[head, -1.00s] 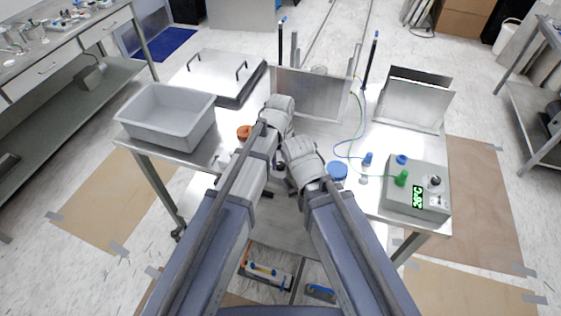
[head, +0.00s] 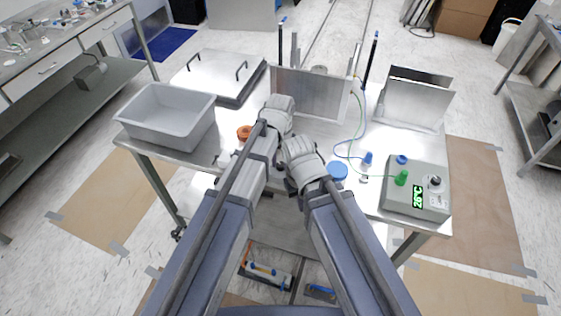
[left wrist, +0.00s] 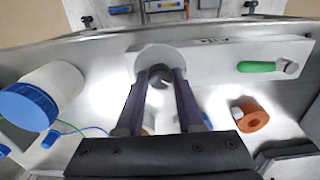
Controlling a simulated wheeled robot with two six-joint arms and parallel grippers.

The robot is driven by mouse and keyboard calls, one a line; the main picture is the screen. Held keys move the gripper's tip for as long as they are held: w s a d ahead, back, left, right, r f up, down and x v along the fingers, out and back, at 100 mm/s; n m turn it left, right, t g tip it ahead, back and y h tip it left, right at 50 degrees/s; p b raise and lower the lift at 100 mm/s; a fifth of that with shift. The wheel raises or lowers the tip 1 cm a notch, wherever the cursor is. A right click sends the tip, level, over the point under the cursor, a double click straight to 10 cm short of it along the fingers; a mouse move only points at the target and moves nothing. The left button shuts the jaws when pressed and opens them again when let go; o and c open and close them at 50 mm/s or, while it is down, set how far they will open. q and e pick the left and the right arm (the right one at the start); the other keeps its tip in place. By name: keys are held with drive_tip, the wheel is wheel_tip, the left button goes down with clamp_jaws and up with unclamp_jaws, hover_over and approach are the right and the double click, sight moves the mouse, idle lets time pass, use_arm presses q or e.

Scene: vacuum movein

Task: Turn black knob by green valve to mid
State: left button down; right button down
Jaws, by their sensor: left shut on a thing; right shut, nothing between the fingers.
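In the left wrist view a black knob (left wrist: 160,72) sits in front of a pale round disc on a metal panel. My left gripper (left wrist: 160,80) has a finger on each side of it and is shut on it. The green valve handle (left wrist: 262,66) lies level on the same panel, to the right. In the head view my arms hide the knob and the valve, and my left fingertips are not clear. My right gripper (head: 291,185) is below and right of the left wrist, mostly hidden by its own arm, shut and empty.
An orange ring (left wrist: 250,114) is at the right. A grey control box (head: 418,190) with a green readout stands at the table's right. A grey tub (head: 168,115) stands at the left.

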sight(280, 164)
use_arm(q)
drive_tip(key=m, duration=0.5)
drive_tip(key=shift+m, duration=0.3)
drive_tip(key=m, duration=0.5)
drive_tip(key=shift+m, duration=0.3)
drive_tip(key=c, duration=0.5)
unclamp_jaws()
wheel_tip(280, 164, up, 8)
drive_tip(key=p, duration=0.8)
drive_tip(key=shift+f, duration=0.1)
